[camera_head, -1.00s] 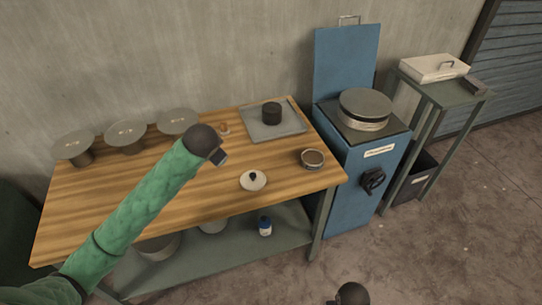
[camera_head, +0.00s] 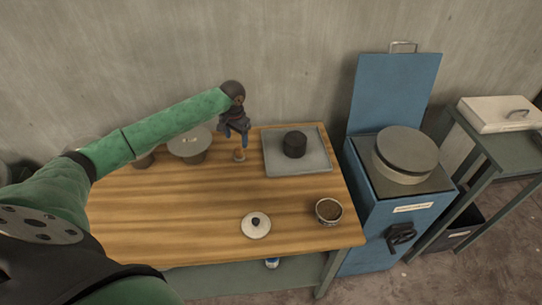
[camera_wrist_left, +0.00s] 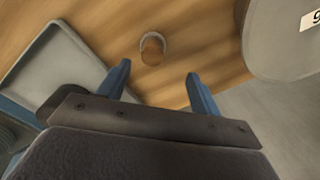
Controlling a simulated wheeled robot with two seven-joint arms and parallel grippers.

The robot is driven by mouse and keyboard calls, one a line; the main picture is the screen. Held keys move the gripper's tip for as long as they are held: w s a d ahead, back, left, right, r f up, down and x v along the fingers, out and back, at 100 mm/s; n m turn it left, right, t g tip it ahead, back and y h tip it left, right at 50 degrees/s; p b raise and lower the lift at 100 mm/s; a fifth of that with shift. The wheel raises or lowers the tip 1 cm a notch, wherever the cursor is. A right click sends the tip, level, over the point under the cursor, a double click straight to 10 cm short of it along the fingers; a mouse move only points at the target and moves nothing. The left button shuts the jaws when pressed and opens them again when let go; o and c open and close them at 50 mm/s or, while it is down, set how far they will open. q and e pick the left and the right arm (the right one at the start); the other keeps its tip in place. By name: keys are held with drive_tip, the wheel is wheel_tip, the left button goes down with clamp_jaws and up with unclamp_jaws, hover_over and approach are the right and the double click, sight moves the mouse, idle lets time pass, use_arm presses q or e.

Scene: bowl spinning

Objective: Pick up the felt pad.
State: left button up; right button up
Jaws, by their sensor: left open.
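The felt pad appears to be a small brown wooden knob on a pale grey base (camera_head: 239,156), standing on the wooden table left of the tray. It also shows in the left wrist view (camera_wrist_left: 152,50), ahead of the fingertips. My left gripper (camera_head: 243,139) points down just above it, open and empty. In the left wrist view the two blue fingers of the left gripper (camera_wrist_left: 158,72) are spread wide, with the pad beyond and roughly between them, apart from both. My right gripper is out of view.
A grey tray (camera_head: 316,167) with a black cylinder (camera_head: 294,144) lies right of the gripper. A grey round-topped stand (camera_head: 190,144) is close on the left. A white lid with black knob (camera_head: 256,226) and a brown-filled bowl (camera_head: 328,211) stand nearer. The table's middle (camera_head: 180,205) is clear.

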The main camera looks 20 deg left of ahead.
sight(238, 148)
use_arm(q)
drive_tip(key=shift+s+d, duration=0.2)
drive_tip(key=shift+d, duration=0.05)
drive_tip(key=shift+s+r+n, duration=0.35)
drive_tip(key=shift+s+n, duration=0.05)
drive_tip(key=shift+s, duration=0.05)
drive_tip(key=shift+w+d+f+p, duration=0.1)
drive_tip(key=shift+w+f+p, duration=0.1)
drive_tip(key=shift+f, duration=0.35)
drive_tip(key=shift+w+f+p, duration=0.15)
drive_tip(key=shift+f+p, duration=0.05)
drive_tip(key=shift+f, duration=0.65)
drive_tip(key=shift+s+f, duration=0.15)
wheel_tip(238, 148, down, 4)
drive_tip(key=p, duration=0.3)
drive_tip(key=shift+d, duration=0.1)
drive_tip(key=shift+f, duration=0.5)
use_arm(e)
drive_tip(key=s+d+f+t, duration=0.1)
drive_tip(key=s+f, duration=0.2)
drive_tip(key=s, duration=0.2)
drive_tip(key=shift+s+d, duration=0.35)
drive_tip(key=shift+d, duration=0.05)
use_arm(q)
drive_tip(key=c, duration=1.1)
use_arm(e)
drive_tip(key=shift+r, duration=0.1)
